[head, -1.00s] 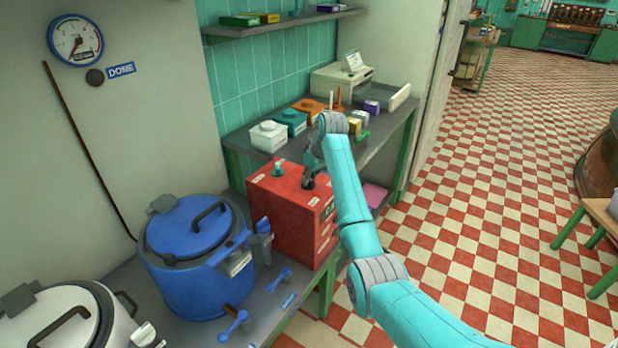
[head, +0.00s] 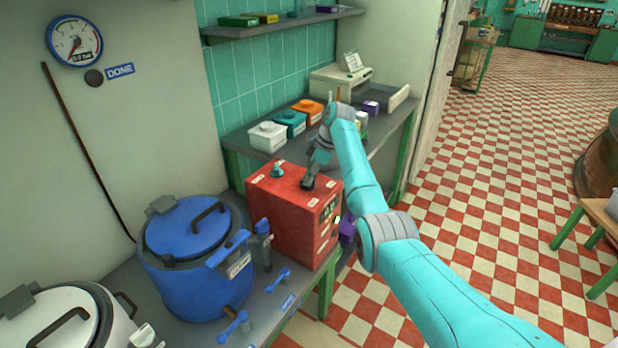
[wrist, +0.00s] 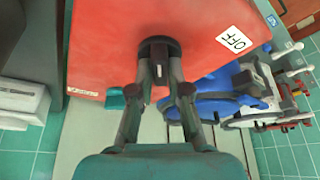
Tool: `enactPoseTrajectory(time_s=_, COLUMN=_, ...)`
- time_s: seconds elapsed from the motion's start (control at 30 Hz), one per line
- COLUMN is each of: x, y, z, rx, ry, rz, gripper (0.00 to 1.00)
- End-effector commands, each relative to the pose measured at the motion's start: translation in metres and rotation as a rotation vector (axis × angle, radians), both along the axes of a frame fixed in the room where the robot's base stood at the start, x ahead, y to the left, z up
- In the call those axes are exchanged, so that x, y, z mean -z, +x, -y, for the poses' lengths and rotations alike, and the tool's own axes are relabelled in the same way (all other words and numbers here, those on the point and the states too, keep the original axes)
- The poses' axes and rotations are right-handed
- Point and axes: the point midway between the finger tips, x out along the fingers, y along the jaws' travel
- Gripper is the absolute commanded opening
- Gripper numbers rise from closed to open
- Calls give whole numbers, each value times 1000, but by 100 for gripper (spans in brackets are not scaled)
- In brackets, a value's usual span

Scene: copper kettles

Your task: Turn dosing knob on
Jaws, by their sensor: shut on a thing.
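The red dosing box (head: 288,225) stands on the grey bench in the head view, and its red top (wrist: 150,20) fills much of the wrist view. My gripper (wrist: 160,72) is shut on the dark round dosing knob (wrist: 158,47) on that top. In the head view my gripper (head: 311,178) reaches the box top from behind right. A white label reading OFF (wrist: 233,40) lies right of the knob in the wrist view. The knob's pointer direction is hidden by my fingers.
A blue lidded kettle (head: 195,270) and a white kettle (head: 60,320) stand left of the box. White, teal and orange containers (head: 267,136) stand on the bench behind. A purple thing (head: 347,229) shows beside the box's right side.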

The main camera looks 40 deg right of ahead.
Motion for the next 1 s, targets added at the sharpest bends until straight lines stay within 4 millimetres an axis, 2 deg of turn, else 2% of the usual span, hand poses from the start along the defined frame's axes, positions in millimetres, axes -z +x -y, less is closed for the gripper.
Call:
enactPoseTrajectory(time_s=0.33, x=0, y=1, z=1, rx=-144, ry=-1, rz=0, gripper=0)
enactPoseTrajectory(time_s=0.9, x=0, y=1, z=1, rx=-171, ry=-1, rz=0, gripper=0)
enactPoseTrajectory(time_s=0.93, x=0, y=1, z=1, rx=-171, ry=-1, rz=0, gripper=24)
enactPoseTrajectory(time_s=1.0, x=0, y=1, z=1, rx=-171, ry=-1, rz=0, gripper=41)
